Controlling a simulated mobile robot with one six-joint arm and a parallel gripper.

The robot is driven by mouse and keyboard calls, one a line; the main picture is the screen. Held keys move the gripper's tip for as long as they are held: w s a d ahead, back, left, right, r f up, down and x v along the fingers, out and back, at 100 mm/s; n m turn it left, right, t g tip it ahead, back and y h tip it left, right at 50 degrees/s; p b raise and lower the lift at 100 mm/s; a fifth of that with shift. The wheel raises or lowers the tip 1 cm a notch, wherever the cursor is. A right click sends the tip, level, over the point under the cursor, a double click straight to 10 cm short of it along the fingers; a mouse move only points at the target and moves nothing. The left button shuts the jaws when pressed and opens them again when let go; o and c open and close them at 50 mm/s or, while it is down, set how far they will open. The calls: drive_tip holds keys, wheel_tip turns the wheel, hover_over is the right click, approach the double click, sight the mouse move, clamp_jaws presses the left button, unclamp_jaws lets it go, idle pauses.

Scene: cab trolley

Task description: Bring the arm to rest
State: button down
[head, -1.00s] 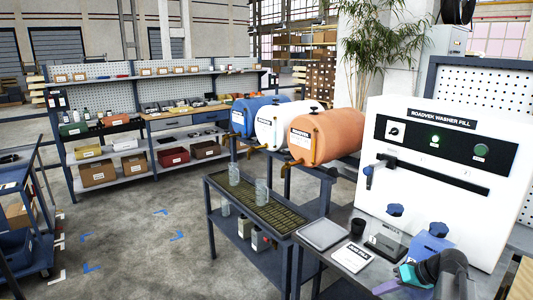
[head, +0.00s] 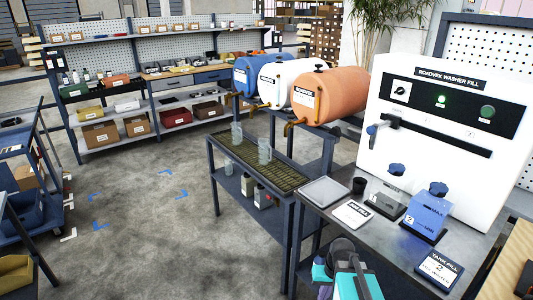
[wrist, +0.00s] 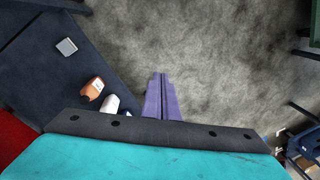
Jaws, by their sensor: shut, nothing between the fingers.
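My gripper (wrist: 158,96) shows in the wrist view as two purple fingers lying together, with nothing between them. It points down over bare grey floor, clear of any surface. In the head view my teal and dark grey arm shows at the bottom edge, in front of the washer-fill bench (head: 405,240). The fingertips are hidden in that view.
The grated table (head: 262,178) with two clear jugs stands left of the bench. A blue box (head: 428,214) stands on the bench by the white machine (head: 450,150). A blue trolley (head: 30,200) is at left. Open floor (head: 150,240) lies between.

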drive_tip(key=s+a+f+g+b, duration=0.1)
drive_tip(key=s+f+g+b, duration=0.2)
drive_tip(key=s+f, duration=1.1)
drive_tip(key=s+a+f+g+h+b, duration=0.1)
drive_tip(key=s+f+g+b, duration=0.1)
drive_tip(key=s+f+b, duration=0.5)
drive_tip(key=s+f, duration=0.6)
drive_tip(key=f, duration=0.3)
drive_tip(key=shift+s+a+f+g, duration=0.25)
drive_tip(key=shift+s+a+g, duration=0.15)
idle(0.8)
